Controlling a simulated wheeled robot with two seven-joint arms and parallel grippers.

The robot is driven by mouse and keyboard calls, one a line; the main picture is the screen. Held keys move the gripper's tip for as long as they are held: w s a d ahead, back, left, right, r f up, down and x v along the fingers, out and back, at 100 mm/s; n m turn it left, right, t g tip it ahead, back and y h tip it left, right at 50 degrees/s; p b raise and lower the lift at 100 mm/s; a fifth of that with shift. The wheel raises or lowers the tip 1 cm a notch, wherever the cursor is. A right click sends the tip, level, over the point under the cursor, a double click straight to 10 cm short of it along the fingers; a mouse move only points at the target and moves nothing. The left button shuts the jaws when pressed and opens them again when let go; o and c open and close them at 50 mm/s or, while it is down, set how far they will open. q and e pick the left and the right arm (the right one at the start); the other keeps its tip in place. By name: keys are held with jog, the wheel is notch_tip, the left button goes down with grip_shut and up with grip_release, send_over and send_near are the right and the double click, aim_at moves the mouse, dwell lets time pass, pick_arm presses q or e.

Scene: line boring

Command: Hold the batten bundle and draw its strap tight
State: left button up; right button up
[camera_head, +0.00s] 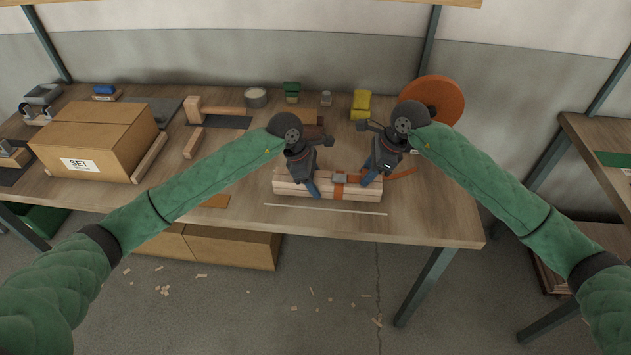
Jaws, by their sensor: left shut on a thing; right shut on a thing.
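The batten bundle (300,188) is a stack of pale wooden battens lying lengthwise near the front edge of the bench. An orange strap (339,190) runs around its middle, with a grey buckle (340,178) on top. The strap's orange tail (401,172) sticks out to the right, past my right gripper. My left gripper (312,190) is shut on the bundle, left of the buckle. My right gripper (368,180) is shut just right of the buckle, at the strap tail; its fingertips partly hide what they hold.
A thin pale strip (325,209) lies on the bench (440,220) in front of the bundle. A cardboard box (95,140) is at left. The bench's right front is clear.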

jog(key=shift+d, duration=0.6)
jog(key=o, duration=1.1)
jog(key=shift+r, duration=0.1)
jog(key=shift+v, duration=5.95)
pick_arm(q)
jog(key=o, duration=1.7)
